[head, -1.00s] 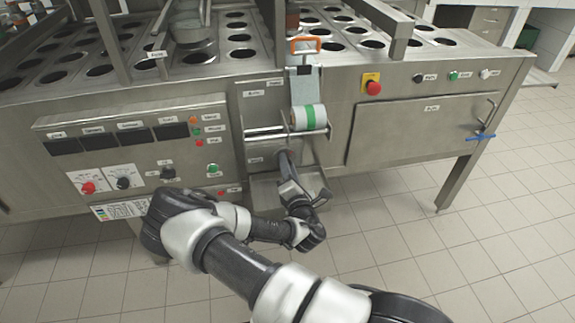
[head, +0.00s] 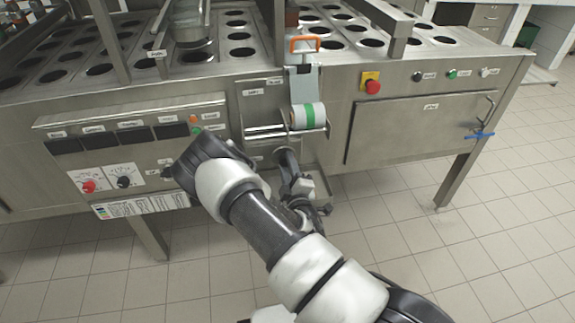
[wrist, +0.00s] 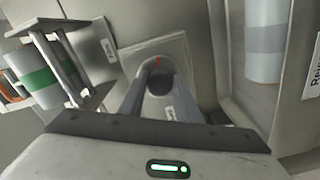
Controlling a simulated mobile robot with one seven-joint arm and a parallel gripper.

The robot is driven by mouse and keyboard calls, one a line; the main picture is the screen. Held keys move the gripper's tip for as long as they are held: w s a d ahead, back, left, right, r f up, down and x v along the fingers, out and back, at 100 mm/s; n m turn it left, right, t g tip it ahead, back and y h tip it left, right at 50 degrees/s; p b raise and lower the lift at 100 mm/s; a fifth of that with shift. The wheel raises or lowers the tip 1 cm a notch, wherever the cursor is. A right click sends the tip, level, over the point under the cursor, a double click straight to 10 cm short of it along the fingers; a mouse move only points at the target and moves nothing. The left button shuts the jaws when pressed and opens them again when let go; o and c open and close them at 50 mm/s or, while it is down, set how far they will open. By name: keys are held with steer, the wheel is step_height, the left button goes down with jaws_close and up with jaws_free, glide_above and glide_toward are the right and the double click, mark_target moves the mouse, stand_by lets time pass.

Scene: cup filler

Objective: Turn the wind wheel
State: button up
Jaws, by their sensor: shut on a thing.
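The wind wheel (wrist: 159,83) is a small dark round knob on a pale plate, with a red mark above it, in the middle of the wrist view. My gripper (wrist: 157,91) has one finger on each side of it and is shut on it. In the head view my gripper (head: 287,160) meets the panel just below the roll holder, and the fingers and arm hide most of the wheel there.
A white roll with a green band (head: 308,116) sits on a bracket just above my gripper. A red emergency button (head: 372,84) and a blue-handled latch (head: 479,135) are to the right. A control panel (head: 130,140) is at the left. The tiled floor is clear at right.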

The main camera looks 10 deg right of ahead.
steer(key=m, duration=0.3)
steer(key=shift+a+f+m, duration=0.1)
steer(key=shift+m, duration=0.3)
steer(key=m+b, duration=0.1)
steer(key=m, duration=0.2)
steer(key=shift+m, duration=0.3)
steer(key=m, duration=0.6)
steer(key=shift+a+b, duration=0.15)
steer(key=shift+b, duration=0.15)
steer(key=m, duration=0.4)
steer(key=shift+m, duration=0.4)
steer(key=shift+a+m, duration=0.15)
steer(key=shift+m, duration=1.85)
steer(key=o, duration=1.1)
steer(key=shift+c, duration=0.2)
